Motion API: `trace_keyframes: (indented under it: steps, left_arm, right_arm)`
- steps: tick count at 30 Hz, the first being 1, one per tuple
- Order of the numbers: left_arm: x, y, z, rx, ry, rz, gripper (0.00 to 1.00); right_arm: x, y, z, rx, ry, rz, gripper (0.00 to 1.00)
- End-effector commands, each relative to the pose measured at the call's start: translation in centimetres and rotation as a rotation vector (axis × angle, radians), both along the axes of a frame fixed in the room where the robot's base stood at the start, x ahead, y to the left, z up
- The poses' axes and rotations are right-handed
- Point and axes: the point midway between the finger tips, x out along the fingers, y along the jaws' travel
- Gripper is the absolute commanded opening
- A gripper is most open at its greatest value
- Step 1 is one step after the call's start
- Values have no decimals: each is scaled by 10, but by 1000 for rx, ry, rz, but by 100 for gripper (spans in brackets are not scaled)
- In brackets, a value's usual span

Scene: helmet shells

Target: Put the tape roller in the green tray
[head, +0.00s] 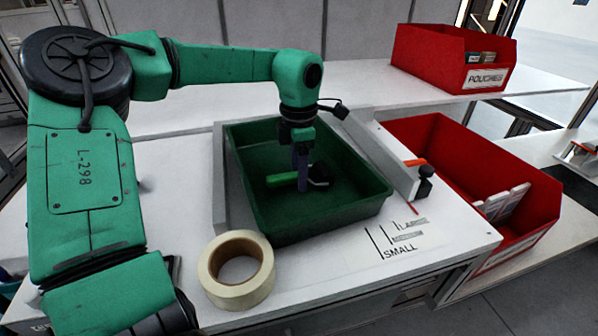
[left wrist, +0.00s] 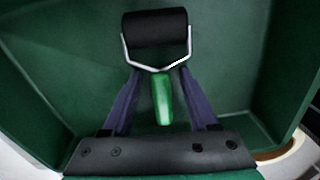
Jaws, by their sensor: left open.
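The tape roller (left wrist: 160,95) has a black roller, a wire frame and a green handle. It lies in the green tray (head: 350,212), and it also shows in the head view (head: 283,180). My left gripper (head: 302,180) points down into the tray above the roller. In the left wrist view its two purple fingers (left wrist: 157,85) are apart, one on each side of the handle, with gaps to the handle. The gripper is open. The lower fingertips are partly hidden in the head view. My right gripper is not in view.
A roll of cream tape (head: 213,284) stands on the white table in front of the tray. A red bin (head: 535,205) with white items is to the right. Another red bin (head: 420,50) sits on the back shelf. A metal guide (head: 385,155) runs along the tray's right side.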

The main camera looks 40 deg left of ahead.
Motion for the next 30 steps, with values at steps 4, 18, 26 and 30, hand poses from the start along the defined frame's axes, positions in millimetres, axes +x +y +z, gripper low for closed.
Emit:
trace_keyframes:
  steps: [4,18,26,30]
  left_arm:
    - [1,0,33,1,-7,0,59]
    - [0,0,121,1,-1,0,59]
    - [0,0,120,1,-1,0,59]
    - [0,0,120,1,-1,0,59]
  right_arm:
    - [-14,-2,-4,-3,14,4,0]
    - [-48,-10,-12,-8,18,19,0]
    - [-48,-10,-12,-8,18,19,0]
    - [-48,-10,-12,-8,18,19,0]
